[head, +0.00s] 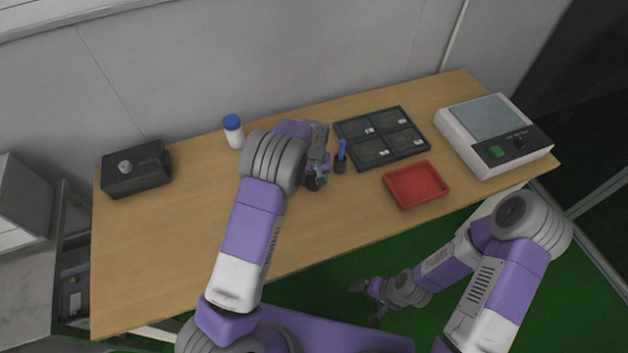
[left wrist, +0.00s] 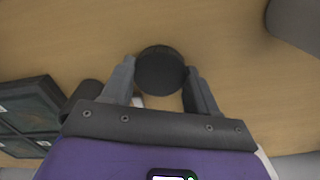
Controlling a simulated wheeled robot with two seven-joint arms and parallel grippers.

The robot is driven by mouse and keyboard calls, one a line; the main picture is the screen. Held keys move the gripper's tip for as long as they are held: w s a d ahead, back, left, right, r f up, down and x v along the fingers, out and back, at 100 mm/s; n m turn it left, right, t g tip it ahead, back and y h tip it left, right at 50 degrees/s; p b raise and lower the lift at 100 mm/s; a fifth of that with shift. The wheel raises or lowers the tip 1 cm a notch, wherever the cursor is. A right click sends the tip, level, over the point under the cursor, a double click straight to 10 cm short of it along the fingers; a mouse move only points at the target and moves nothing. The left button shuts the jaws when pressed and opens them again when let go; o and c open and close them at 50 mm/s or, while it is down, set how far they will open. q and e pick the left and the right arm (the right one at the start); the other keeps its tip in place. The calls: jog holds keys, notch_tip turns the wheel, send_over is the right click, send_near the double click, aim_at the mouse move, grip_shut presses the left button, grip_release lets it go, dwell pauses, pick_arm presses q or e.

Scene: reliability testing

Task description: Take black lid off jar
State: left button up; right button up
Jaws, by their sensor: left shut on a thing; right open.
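The black lid (left wrist: 160,70) is a round dark disc between the fingertips of my left gripper (left wrist: 158,78) in the left wrist view. The fingers are shut on its sides. In the head view my left gripper (head: 317,180) is over the middle of the table, with a dark round part, likely the lid (head: 314,183), at its tips. The jar's body cannot be made out, so I cannot tell whether the lid is on it or lifted. My right gripper (head: 368,302) is open and empty, low in front of the table over the green floor.
A dark holder with a blue pen (head: 341,156) stands close right of my left gripper. Behind it lies a dark compartment tray (head: 382,137); a red tray (head: 416,185) and a scale (head: 493,135) are further right. A blue-capped white bottle (head: 234,132) and black box (head: 136,171) stand left.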

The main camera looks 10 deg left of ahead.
aim_at(314, 180)
pick_arm(q)
jog(key=shift+f, duration=0.5)
jog(key=shift+f, duration=0.2)
jog(key=o, duration=1.2)
jog(key=shift+c, duration=0.2)
jog(key=shift+w+r, duration=0.1)
jog(key=shift+r, duration=0.3)
notch_tip(314, 180, up, 12)
jog(key=p, duration=0.2)
jog(key=shift+f, duration=0.2)
